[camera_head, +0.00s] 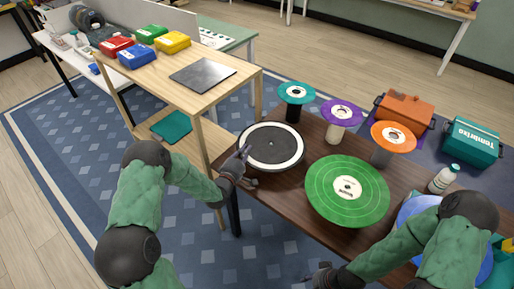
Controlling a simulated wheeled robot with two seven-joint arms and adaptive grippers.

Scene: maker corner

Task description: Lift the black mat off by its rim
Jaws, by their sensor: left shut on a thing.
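The fingertips are small here, and the exact grip on the rim is hard to make out. Whether the mat is clear of what lies under it cannot be told. My right gripper (324,273) is low at the front table edge, away from the mat; its fingers are too unclear to read.
A large green disc (346,205) lies right of the mat. Teal (297,90), purple (341,110) and orange (394,135) discs sit on stands behind. A white bottle (443,178) stands right. A light wooden table (150,72) with a grey sheet (203,74) stands left.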

